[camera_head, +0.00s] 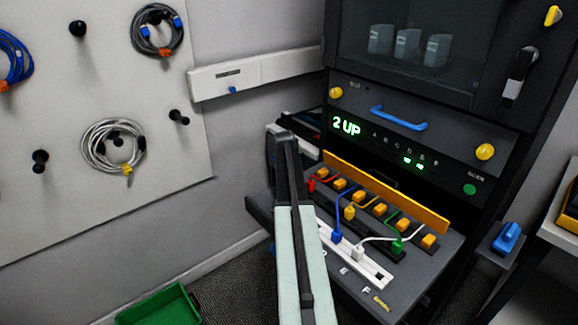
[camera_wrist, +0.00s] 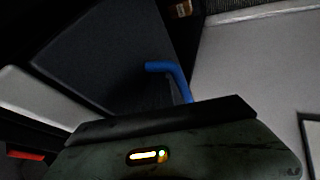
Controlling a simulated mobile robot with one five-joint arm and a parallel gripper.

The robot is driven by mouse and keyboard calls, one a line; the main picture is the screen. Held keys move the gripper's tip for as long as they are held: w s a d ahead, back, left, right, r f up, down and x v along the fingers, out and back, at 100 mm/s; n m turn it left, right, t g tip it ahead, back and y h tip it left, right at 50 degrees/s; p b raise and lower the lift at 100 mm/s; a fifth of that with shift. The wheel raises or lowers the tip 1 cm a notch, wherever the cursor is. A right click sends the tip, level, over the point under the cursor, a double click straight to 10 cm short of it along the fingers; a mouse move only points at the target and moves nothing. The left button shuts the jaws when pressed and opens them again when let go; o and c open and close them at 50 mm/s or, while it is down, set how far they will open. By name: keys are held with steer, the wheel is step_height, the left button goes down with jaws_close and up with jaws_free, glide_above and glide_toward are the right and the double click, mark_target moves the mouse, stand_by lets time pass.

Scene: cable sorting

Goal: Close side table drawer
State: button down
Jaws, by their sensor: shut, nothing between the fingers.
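No side table drawer shows clearly. In the wrist view a bent blue handle (camera_wrist: 168,70) stands out by a dark flat panel (camera_wrist: 105,60), just beyond the edge of my gripper's body; I cannot tell whether this is the drawer or how far open it is. In the head view my arm reaches up from the bottom centre, and my gripper (camera_head: 282,147) is at its dark far end, left of the rack. It is shut and empty. The fingertips are hard to make out, and I cannot tell whether they touch anything.
A cable panel (camera_head: 440,272) with several coloured plugs juts from the black rack (camera_head: 525,125), right of my arm. A pegboard (camera_head: 75,190) with coiled cables hangs at left. A green bin (camera_head: 160,306) sits on the floor. A white table (camera_head: 562,232) stands at far right.

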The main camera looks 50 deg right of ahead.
steer(key=shift+s+d+r+h, duration=0.15)
steer(key=shift+d+h, duration=0.15)
steer(key=shift+d, duration=0.15)
steer(key=p+v, duration=0.8)
steer(key=v, duration=0.2)
steer(key=shift+a, duration=0.3)
